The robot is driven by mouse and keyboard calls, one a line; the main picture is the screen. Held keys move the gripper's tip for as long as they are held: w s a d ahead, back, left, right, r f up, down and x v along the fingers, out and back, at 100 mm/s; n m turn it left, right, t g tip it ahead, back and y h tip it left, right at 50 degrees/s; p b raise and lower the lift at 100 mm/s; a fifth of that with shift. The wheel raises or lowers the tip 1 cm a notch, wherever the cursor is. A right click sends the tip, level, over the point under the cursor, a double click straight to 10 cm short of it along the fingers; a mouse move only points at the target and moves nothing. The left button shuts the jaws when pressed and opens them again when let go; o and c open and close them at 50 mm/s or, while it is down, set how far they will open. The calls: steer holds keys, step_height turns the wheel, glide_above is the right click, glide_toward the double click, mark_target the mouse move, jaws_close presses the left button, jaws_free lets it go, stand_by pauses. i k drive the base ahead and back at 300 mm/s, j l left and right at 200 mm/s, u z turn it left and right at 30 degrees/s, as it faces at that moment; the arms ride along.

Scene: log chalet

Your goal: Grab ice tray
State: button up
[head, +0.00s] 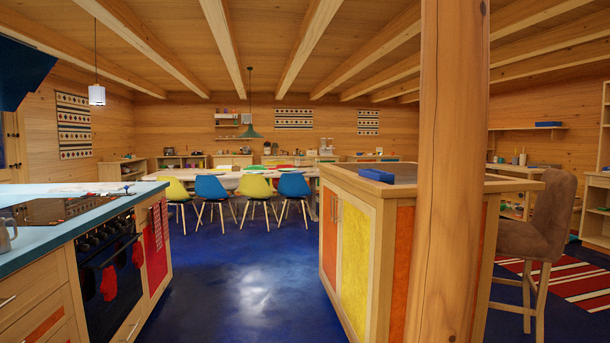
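A small flat blue object (376,175), which may be the ice tray, lies near the left edge of the island top (400,187). It is too small in view to make out any compartments. Another flat blue item (549,124) sits on a wall shelf at the far right, and I cannot tell what it is. My gripper is not in the head view.
A wooden post (447,170) stands in front of the island. A stove counter (75,215) is on the left. Open blue floor (240,275) runs between them to a table with yellow and blue chairs (293,187). A brown stool (545,220) stands right.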

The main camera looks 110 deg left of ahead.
mark_target(371, 173)
steer(key=u, duration=3.05)
steer(key=i+j, duration=0.1)
steer(key=i, duration=0.3)
